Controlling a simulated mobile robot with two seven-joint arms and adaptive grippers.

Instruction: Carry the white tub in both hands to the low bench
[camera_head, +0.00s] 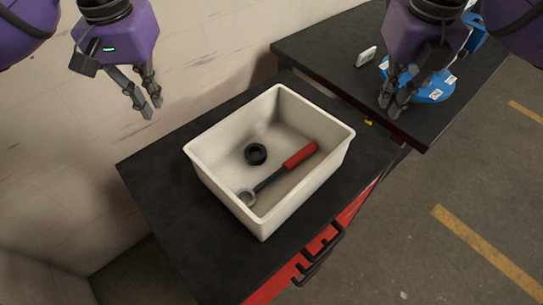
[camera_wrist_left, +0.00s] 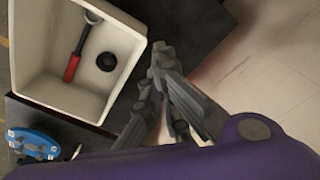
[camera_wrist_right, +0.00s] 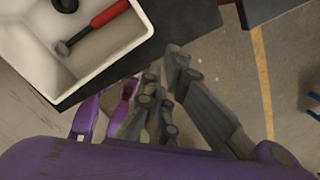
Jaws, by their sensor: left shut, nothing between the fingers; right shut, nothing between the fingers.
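The white tub (camera_head: 232,195) stands upright on a black-topped red bench (camera_head: 160,190). Inside it lie a red-handled wrench (camera_head: 298,155) and a black ring (camera_head: 256,154). The tub also shows in the left wrist view (camera_wrist_left: 122,40) and the right wrist view (camera_wrist_right: 105,62). My left gripper (camera_head: 152,108) is shut and empty, above and to the left of the tub, apart from it. My right gripper (camera_head: 390,108) is shut and empty, up and to the right of the tub, apart from it.
A second black-topped bench (camera_head: 320,48) stands at the back right. On it are a blue object with white labels (camera_head: 432,88), partly behind my right gripper, and a small white block (camera_head: 366,56). A wall rises at the left. Open floor (camera_head: 450,190) with yellow lines is at the right.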

